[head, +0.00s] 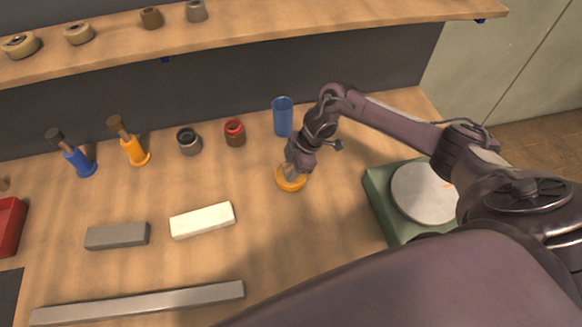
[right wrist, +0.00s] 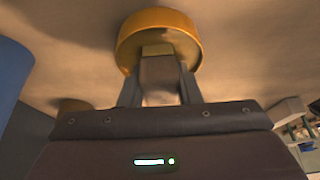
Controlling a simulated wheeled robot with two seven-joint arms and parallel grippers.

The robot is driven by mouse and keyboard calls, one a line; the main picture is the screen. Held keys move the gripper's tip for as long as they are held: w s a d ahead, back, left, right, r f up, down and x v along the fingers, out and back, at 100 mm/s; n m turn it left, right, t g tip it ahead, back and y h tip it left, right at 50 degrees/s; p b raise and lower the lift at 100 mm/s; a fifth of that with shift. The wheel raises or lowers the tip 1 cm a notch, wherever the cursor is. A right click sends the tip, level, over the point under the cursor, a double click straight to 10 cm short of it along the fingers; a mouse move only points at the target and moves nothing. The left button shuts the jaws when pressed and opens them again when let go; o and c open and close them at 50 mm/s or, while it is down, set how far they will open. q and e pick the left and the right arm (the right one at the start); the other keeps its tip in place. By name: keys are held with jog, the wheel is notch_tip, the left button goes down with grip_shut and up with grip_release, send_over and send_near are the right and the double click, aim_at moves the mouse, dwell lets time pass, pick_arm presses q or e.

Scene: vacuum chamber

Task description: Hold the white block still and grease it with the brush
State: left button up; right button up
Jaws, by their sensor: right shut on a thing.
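The white block (head: 203,220) lies flat on the wooden bench, with nothing touching it. My right gripper (head: 294,166) is to the right of the block, pointing down over a shallow round orange dish (head: 291,181). In the right wrist view my right gripper (right wrist: 160,92) is shut on a short grey-brown piece, seemingly the brush (right wrist: 158,72). Its far end reaches into the orange dish (right wrist: 190,38), which has a yellowish inside. The brush is mostly hidden by the gripper in the head view. My left gripper is not in view.
A grey block (head: 118,236) and long grey bar (head: 140,303) lie left and in front. A blue cup (head: 283,117), red-topped jar (head: 235,132), dark jar (head: 188,141) and orange (head: 132,148) and blue (head: 78,160) holders stand behind. A green scale (head: 385,205) is right.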

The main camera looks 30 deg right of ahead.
aim_at(289, 166)
dwell(0.4)
notch_tip(289, 166, up, 7)
jog(key=p, duration=0.6)
jog(key=shift+p, duration=0.35)
dwell(0.5)
jog(key=shift+w+a+r, duration=0.15)
jog(key=w+a+r+m+t+b, duration=0.2)
jog(key=a+r+m+b, duration=0.25)
jog(key=r, duration=0.35)
jog(key=s+r+m+t+h+b, duration=0.1)
jog(key=s+r+m+h+b, duration=0.3)
jog(key=m, duration=0.6)
notch_tip(289, 166, up, 2)
jog(key=shift+s+a+r+b, duration=0.25)
jog(key=shift+s+a+b, duration=0.1)
jog(key=shift+s+b, duration=0.7)
